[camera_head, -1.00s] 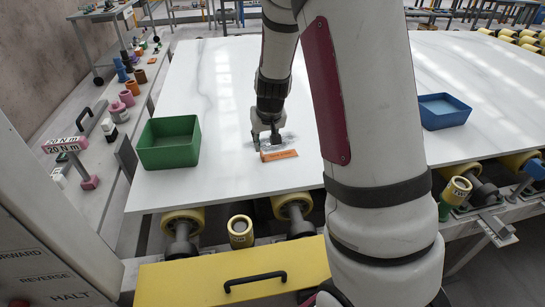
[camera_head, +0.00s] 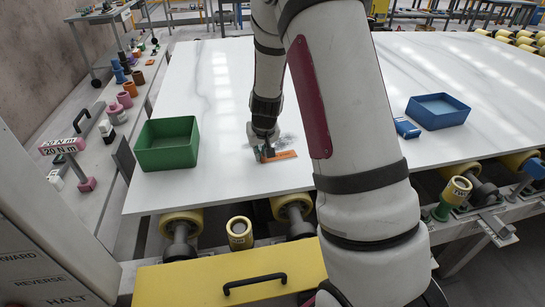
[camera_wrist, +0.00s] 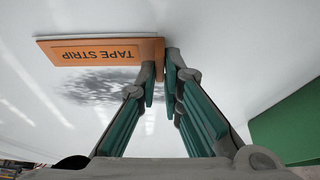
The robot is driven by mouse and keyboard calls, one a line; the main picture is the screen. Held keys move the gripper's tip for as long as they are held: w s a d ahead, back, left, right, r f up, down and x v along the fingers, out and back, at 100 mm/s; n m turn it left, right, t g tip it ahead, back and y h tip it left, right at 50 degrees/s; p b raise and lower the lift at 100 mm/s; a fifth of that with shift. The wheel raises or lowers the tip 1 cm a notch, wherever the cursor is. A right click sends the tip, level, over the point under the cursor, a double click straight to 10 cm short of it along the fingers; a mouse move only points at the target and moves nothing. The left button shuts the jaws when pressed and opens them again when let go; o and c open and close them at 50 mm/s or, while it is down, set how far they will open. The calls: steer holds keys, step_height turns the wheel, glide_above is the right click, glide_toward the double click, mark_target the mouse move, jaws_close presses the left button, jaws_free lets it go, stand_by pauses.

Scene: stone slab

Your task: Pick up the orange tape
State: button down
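The orange tape (camera_head: 283,155) is a flat strip on the pale slab, right of the green bin. In the wrist view the tape (camera_wrist: 95,52) reads "TAPE STRIP" and reaches from the left to the fingertips. My gripper (camera_head: 264,155) is down at the tape's left end in the head view. In the wrist view my gripper (camera_wrist: 163,70) has its fingertips close together, with the orange end of the tape between them. The tape looks to be at slab level; I see no clear gap under it.
A green bin (camera_head: 167,165) stands left of my gripper. A blue bin (camera_head: 438,112) and a small blue item (camera_head: 407,128) are at the right. A dark smudge (camera_wrist: 100,88) marks the slab beside the tape. The slab (camera_head: 215,90) is clear toward the back.

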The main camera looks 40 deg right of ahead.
stand_by(0.4)
steer(key=shift+r, duration=0.55)
steer(key=r, duration=0.2)
steer(key=shift+s+a+r, duration=0.2)
steer(key=shift+a+r, duration=0.1)
steer(key=shift+a, duration=0.1)
steer(key=s+a+r+p, duration=0.1)
steer(key=s+a+p, duration=0.1)
steer(key=s+a, duration=0.7)
steer(key=a, duration=0.2)
steer(key=shift+s+a+r+p, duration=0.15)
steer(key=shift+s+a+p, duration=0.15)
steer(key=shift+s+p, duration=0.05)
